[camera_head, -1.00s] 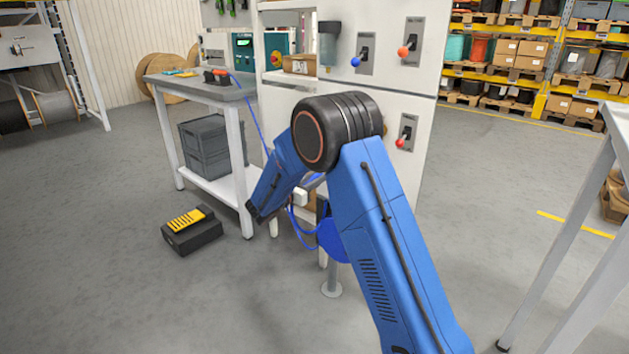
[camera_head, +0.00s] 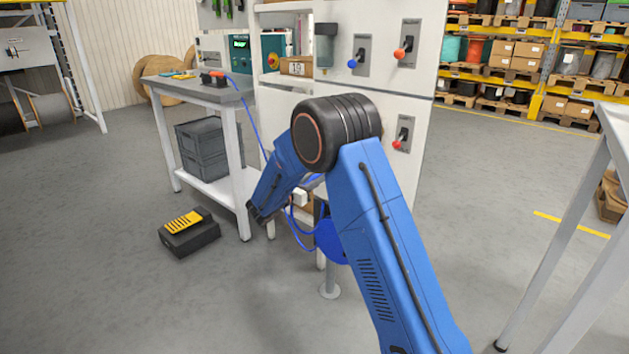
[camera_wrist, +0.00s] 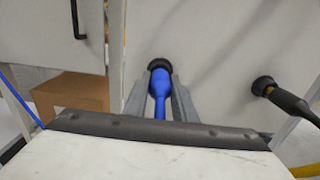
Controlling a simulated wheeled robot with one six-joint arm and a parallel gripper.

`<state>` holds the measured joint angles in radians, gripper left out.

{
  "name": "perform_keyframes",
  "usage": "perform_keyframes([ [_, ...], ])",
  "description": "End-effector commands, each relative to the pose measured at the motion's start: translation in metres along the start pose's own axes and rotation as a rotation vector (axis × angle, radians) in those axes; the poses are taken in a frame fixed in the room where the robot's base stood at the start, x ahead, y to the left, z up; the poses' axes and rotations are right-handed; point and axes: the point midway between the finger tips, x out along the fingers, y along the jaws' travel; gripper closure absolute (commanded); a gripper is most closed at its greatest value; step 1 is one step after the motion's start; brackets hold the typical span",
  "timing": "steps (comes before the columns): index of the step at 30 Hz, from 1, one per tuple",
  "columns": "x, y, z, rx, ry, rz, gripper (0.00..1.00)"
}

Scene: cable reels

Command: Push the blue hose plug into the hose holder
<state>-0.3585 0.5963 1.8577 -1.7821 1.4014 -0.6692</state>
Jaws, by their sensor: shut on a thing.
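In the wrist view my gripper (camera_wrist: 160,90) is shut on the blue hose plug (camera_wrist: 160,82), one grey finger on each side. The plug's far end meets a round black hose holder (camera_wrist: 160,64) on the pale panel. They line up and appear to touch; I cannot tell how deep the plug sits. A blue hose runs from the plug back towards me between the fingers. In the head view my arm hides the gripper, plug and holder.
A black plug (camera_wrist: 290,103) sits in another holder (camera_wrist: 263,85) to the right. A brown box (camera_wrist: 70,93) is at left. In the head view, a workbench (camera_head: 200,92) stands left of the white cabinet (camera_head: 385,85), and a black case (camera_head: 188,236) lies on the floor.

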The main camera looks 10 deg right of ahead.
Motion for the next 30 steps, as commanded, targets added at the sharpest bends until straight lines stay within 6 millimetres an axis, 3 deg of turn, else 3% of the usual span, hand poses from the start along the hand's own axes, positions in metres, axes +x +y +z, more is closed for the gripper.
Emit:
perform_keyframes([
  [1,0.0,0.0,0.0,0.0,0.0,0.0,0.71],
  [3,0.0,0.0,0.0,0.0,0.0,0.0,0.54],
  [12,-0.001,0.0,0.0,0.0,0.0,0.0,0.54],
  [17,-0.011,0.0,0.0,0.0,0.001,0.001,0.54],
  [30,-0.094,0.001,0.0,0.0,0.0,0.003,0.54],
])
